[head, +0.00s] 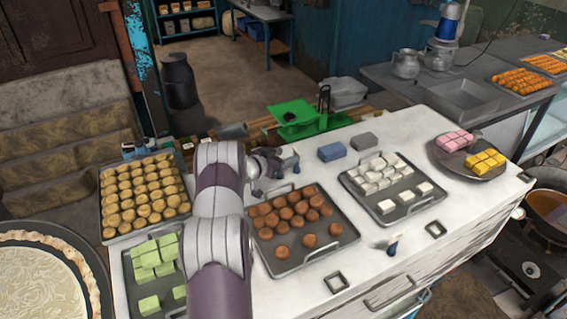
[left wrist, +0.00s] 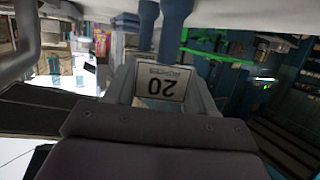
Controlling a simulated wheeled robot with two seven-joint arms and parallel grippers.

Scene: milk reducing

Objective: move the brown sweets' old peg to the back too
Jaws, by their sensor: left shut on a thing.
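The brown sweets (head: 290,208) lie on a dark metal tray (head: 285,264) in the middle of the white counter. My left gripper (head: 275,163) is low over the counter behind that tray, partly hidden by its own wrist. It is shut on a small tag or peg. In the left wrist view a white card with "20" upside down (left wrist: 162,82) shows between the finger parts. A small pale and dark-blue piece (head: 296,159) shows beside the gripper in the head view. A similar small peg (head: 393,245) stands on the counter in front, between the brown and white sweets' trays. My right gripper is not in view.
A blue block (head: 331,151) and a grey block (head: 365,141) lie at the back. A tray of white sweets (head: 420,207) is right; green sweets (head: 156,258) are left. A green scale (head: 305,118) is behind.

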